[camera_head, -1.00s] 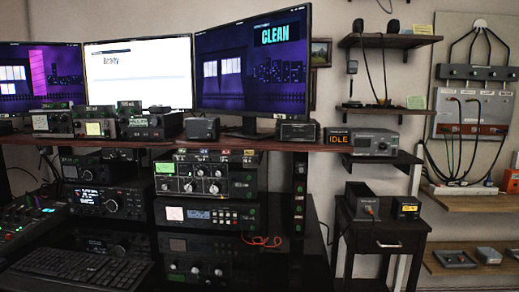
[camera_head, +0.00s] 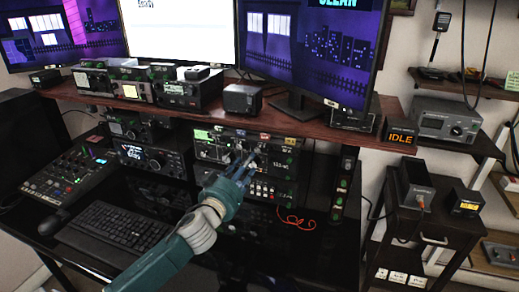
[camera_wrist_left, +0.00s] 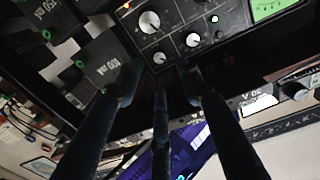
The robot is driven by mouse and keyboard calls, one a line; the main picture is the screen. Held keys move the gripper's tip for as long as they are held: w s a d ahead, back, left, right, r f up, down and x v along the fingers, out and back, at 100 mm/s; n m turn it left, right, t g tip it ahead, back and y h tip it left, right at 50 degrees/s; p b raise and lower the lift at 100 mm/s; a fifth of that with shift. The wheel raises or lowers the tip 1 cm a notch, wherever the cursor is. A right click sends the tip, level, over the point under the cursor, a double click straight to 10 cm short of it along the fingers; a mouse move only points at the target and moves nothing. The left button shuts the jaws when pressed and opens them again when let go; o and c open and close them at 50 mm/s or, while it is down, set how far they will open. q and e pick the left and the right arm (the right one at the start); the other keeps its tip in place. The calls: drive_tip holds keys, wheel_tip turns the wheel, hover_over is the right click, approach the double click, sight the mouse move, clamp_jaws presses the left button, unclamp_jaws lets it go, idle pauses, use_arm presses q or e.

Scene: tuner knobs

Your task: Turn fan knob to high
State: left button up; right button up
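A dark radio panel (camera_head: 287,158) with several knobs sits under the desk shelf in the head view. In the left wrist view, the panel shows a large white-capped knob (camera_wrist_left: 149,22), a second knob (camera_wrist_left: 193,41) and a smaller knob (camera_wrist_left: 159,58). I cannot read which one is the fan knob. My left gripper (camera_head: 243,163) reaches in front of this panel and covers part of it. In the left wrist view its fingers (camera_wrist_left: 158,80) are spread apart, with nothing seen between them. Contact with a knob cannot be told. My right gripper is not in view.
The wooden shelf (camera_head: 300,122) runs just above the gripper, with monitors and small devices on it. A keyboard (camera_head: 118,233) and a mixer (camera_head: 64,183) lie at the left. Red cable (camera_head: 297,222) hangs below the panel. A dark side table (camera_head: 425,226) stands at the right.

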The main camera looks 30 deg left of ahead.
sight(257, 151)
use_arm(q)
drive_tip(key=w, duration=0.2)
drive_tip(key=w+a, duration=0.1)
drive_tip(key=w, duration=0.4)
drive_tip(key=shift+w+a+f+p, duration=0.1)
drive_tip(key=shift+w+a+p, duration=0.2)
drive_tip(key=shift+p, duration=0.1)
drive_tip(key=shift+d, duration=0.1)
clamp_jaws()
